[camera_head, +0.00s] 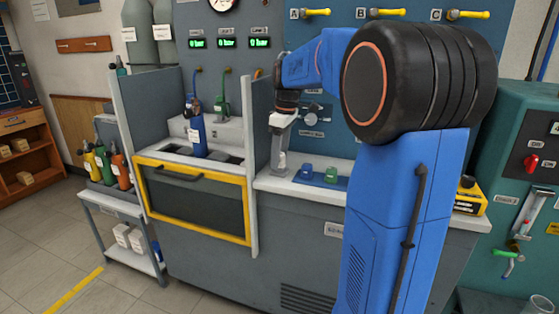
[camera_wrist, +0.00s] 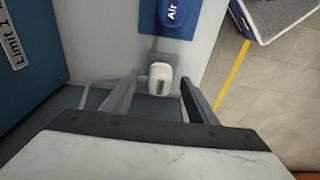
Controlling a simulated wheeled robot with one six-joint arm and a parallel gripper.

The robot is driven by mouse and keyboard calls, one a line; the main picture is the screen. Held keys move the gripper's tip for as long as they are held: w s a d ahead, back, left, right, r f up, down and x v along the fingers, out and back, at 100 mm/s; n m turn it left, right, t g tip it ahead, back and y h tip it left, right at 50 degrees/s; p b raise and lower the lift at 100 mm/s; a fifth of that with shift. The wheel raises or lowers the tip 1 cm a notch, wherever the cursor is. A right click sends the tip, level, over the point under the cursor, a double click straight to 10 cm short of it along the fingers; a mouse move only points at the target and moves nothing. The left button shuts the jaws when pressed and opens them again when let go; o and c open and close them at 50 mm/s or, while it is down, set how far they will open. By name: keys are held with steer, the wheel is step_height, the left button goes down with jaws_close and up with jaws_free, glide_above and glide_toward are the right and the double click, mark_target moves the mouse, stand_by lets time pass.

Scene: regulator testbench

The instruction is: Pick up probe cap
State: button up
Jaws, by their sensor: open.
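A small whitish piece with a grey lower face, which looks like the probe cap (camera_wrist: 160,78), shows in the wrist view between the ends of my fingers. My gripper (camera_wrist: 158,90) is open, with one finger on each side of this piece and a visible gap on both sides. In the head view my gripper (camera_head: 280,163) points down over the light counter, left of a blue tray. The cap cannot be made out surely in the head view. Whether the fingers touch it is not shown.
A blue part labelled Air (camera_wrist: 178,18) stands just beyond the whitish piece. The blue tray (camera_head: 328,182) holds a blue and a green piece. A grey partition (camera_head: 251,150) stands close left of my gripper. The counter (camera_head: 275,183) is narrow.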

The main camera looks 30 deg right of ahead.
steer(key=c, duration=1.2)
steer(key=shift+o, duration=0.2)
steer(key=shift+r, duration=0.1)
step_height(320, 180, up, 10)
steer(key=shift+f, duration=0.15)
